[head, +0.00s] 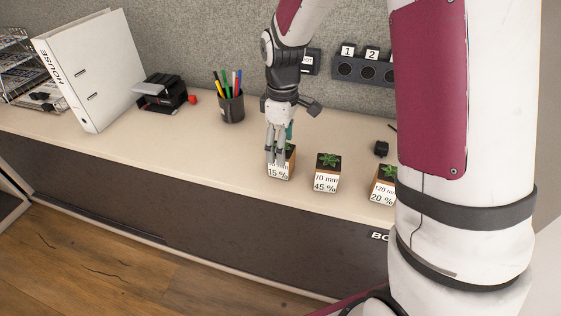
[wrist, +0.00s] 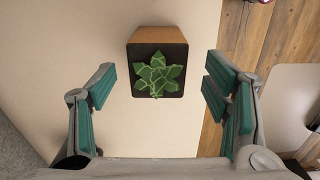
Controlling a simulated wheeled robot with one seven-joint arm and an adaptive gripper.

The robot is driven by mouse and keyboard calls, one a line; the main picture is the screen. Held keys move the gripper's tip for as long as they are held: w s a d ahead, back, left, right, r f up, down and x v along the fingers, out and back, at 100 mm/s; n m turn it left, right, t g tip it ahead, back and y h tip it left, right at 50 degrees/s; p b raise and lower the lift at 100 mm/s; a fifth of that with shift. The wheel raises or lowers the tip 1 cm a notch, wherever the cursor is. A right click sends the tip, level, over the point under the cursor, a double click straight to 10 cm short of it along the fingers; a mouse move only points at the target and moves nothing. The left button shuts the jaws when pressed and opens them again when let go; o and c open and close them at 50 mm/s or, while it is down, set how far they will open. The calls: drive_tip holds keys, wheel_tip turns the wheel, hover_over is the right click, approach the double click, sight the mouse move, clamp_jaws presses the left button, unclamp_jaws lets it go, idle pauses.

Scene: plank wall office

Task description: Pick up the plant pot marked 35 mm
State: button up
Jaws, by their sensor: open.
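A small plant pot (head: 282,174) with a white label reading 15 % stands near the front of the desk. The upper line of its label is hidden behind my gripper (head: 275,155), so I cannot read a millimetre mark. My gripper points down just over this pot. In the wrist view, the pot (wrist: 158,36) has a brown side, dark soil and a green leafy plant. It sits between the open teal-padded fingers of my gripper (wrist: 158,88), with a gap on both sides.
Two similar pots stand to the right, one marked 70 mm, 45 % (head: 326,178), one 120 mm, 20 % (head: 383,188), partly behind my arm. A pen cup (head: 231,106), black device (head: 160,94) and white binder (head: 88,70) stand left. A socket strip (head: 362,68) is behind.

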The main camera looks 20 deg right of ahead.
drive_tip(key=shift+w+f+b, duration=0.15)
drive_tip(key=shift+f+b, duration=0.45)
drive_tip(key=shift+f, duration=2.75)
drive_tip(key=c, duration=1.5)
